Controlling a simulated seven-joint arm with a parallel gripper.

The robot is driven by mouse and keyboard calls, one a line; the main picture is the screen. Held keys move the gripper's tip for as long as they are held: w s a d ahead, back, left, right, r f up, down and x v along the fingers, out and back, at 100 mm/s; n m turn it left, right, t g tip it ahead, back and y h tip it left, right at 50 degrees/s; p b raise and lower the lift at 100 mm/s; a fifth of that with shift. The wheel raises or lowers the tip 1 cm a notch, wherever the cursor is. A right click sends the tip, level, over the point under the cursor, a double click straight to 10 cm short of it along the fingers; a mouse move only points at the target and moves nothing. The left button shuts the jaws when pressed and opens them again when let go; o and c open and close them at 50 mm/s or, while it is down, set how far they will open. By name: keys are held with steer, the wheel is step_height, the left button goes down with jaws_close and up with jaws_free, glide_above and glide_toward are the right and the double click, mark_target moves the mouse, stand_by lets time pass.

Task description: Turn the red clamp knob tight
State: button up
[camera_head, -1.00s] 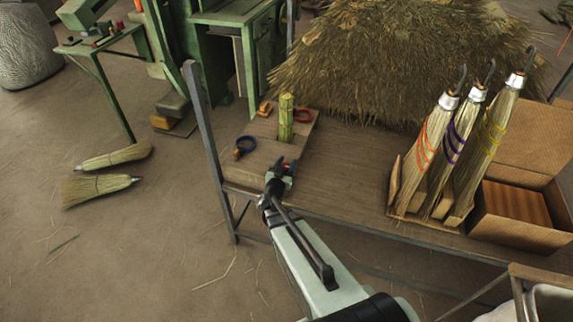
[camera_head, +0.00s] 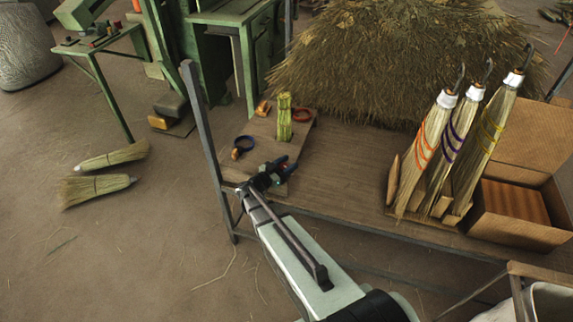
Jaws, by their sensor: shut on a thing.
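My gripper (camera_head: 282,168) is at the near edge of the wooden board (camera_head: 268,130), in front of the straw bundle. Its dark fingers point up and to the right and are shut on the red clamp knob (camera_head: 284,169). Only a small bit of red shows between the fingertips, so the knob's shape and angle are mostly hidden. The green-yellow straw bundle (camera_head: 284,122) stands upright on the board behind the gripper.
A blue ring (camera_head: 243,144) and a red ring (camera_head: 302,115) lie on the board, with an orange piece (camera_head: 263,107) behind. Finished brooms (camera_head: 430,150) stand in a rack at right beside a cardboard box (camera_head: 520,235). The bench (camera_head: 345,180) between is bare.

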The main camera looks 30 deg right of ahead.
steer(key=shift+m+g, duration=0.3)
steer(key=shift+g, duration=0.1)
steer(key=o, duration=1)
steer(key=shift+c, duration=0.2)
steer(key=v, duration=1.3)
steer(key=shift+a, duration=0.35)
steer(key=shift+s+f, duration=0.15)
